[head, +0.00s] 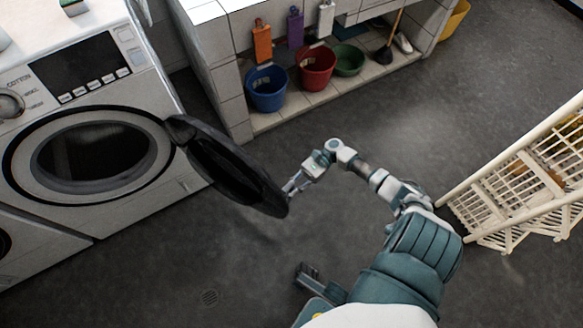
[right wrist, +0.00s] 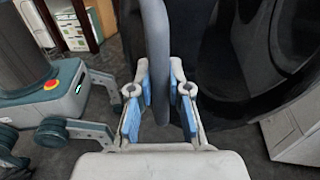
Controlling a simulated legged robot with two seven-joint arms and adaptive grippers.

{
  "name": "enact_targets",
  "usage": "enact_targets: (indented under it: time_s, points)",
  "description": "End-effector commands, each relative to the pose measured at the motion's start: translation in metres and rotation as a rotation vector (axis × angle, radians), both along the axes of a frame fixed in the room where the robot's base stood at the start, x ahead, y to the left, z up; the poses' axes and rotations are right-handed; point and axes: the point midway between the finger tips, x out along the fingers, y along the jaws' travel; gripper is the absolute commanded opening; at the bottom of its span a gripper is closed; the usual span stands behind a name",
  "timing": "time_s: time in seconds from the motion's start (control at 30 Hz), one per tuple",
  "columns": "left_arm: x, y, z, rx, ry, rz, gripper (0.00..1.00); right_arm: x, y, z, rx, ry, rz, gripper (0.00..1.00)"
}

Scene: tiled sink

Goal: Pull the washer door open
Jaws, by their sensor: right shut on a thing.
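The washer (head: 95,185) stands at the left in the head view. Its round black door (head: 225,165) is swung wide open on its right side, and the round opening (head: 90,155) shows. My right gripper (head: 291,188) is at the free outer edge of the door. In the right wrist view the door's grey rim (right wrist: 156,40) runs between the blue pads of my right gripper (right wrist: 160,90), which is shut on it. My left gripper is not in view.
A second machine (head: 30,250) stands at the lower left. Blue (head: 267,90), red (head: 316,68) and green (head: 348,60) tubs sit on a tiled shelf at the back. A cream rack (head: 520,180) stands at the right. The dark floor between is clear.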

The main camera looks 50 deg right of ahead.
Motion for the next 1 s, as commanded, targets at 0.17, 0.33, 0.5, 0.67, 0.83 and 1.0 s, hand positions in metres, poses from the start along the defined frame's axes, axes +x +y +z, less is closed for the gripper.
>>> enact_targets:
  time_s: [0.17, 0.33, 0.5, 0.67, 0.83, 1.0]
  points:
    - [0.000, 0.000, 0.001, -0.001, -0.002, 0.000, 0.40, -0.001, 0.000, -0.001, 0.000, 0.003, 0.002, 0.42]
    - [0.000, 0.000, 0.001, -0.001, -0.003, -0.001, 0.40, -0.001, -0.001, -0.001, 0.001, 0.002, 0.002, 0.43]
    - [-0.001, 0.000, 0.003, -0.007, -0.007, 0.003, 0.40, -0.001, -0.003, -0.002, 0.002, 0.003, 0.001, 0.43]
    - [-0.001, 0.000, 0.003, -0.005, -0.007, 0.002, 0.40, -0.004, -0.023, -0.002, 0.000, 0.004, 0.000, 0.43]
    - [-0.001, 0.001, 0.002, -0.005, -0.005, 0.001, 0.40, -0.010, -0.061, -0.002, -0.001, 0.003, -0.002, 0.43]
    - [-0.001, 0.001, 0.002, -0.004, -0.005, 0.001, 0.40, -0.016, -0.096, -0.002, 0.001, 0.004, -0.001, 0.43]
